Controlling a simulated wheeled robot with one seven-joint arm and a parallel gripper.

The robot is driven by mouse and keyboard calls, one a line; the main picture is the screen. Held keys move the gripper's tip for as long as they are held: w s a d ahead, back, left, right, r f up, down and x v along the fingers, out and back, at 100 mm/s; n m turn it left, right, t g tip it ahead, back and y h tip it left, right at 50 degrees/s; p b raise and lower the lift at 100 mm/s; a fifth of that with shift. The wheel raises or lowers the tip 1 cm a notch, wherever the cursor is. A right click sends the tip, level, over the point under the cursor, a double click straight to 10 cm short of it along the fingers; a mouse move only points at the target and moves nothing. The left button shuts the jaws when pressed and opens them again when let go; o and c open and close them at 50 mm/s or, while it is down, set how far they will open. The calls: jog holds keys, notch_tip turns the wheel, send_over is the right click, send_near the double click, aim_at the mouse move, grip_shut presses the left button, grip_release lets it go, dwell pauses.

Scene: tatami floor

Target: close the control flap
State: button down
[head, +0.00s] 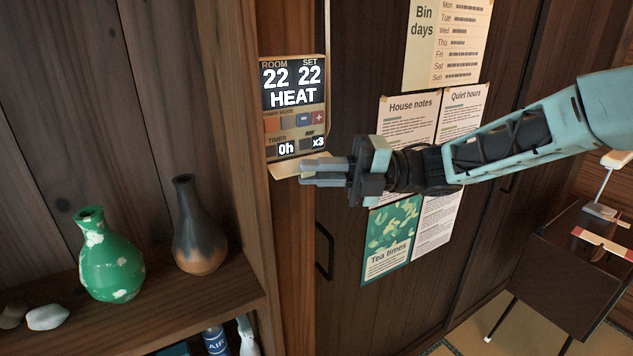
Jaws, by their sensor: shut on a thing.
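The control panel (293,97) is mounted on the wooden post and reads ROOM 22, SET 22, HEAT, with a timer at 0h and "x3" below. Its control flap (284,170) is a pale plate hinged at the panel's bottom edge. The flap hangs open, sticking outward, and leaves the buttons uncovered. My gripper (306,171) comes in from the right at the flap's right part, with its fingers shut on the flap. The fingers hide part of the flap's right end.
A green vase (110,258) and a dark vase (197,232) stand on the shelf (215,303) at left. Paper notices (410,125) hang on the dark doors behind my arm. A door handle (324,255) is below the gripper. A small dark table (575,265) stands at right.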

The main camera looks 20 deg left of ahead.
notch_tip(320, 180, up, 3)
jog(key=m+h+p, duration=0.1)
jog(key=m+p, duration=0.1)
jog(key=m, duration=0.1)
jog(key=m+h+p, duration=0.1)
jog(key=m+p, duration=0.2)
jog(key=shift+r+t+h, duration=0.15)
jog(key=shift+t+h, duration=0.25)
jog(key=m+p, duration=0.1)
jog(key=p, duration=0.1)
jog(key=r+m+h+p, duration=0.1)
jog(key=m+p, duration=0.1)
jog(key=p, duration=0.1)
jog(key=shift+w+a+h, duration=0.1)
jog(key=shift+a+h, duration=0.1)
jog(key=shift+h, duration=0.1)
jog(key=m+p, duration=0.1)
jog(key=m+h+p, duration=0.1)
jog(key=p, duration=0.1)
jog(key=shift+w+a+r+g, duration=0.1)
jog(key=shift+w+a+g, duration=0.15)
jog(key=shift+g, duration=0.15)
jog(key=c, duration=1.4)
grip_release()
jog(key=shift+c, duration=0.2)
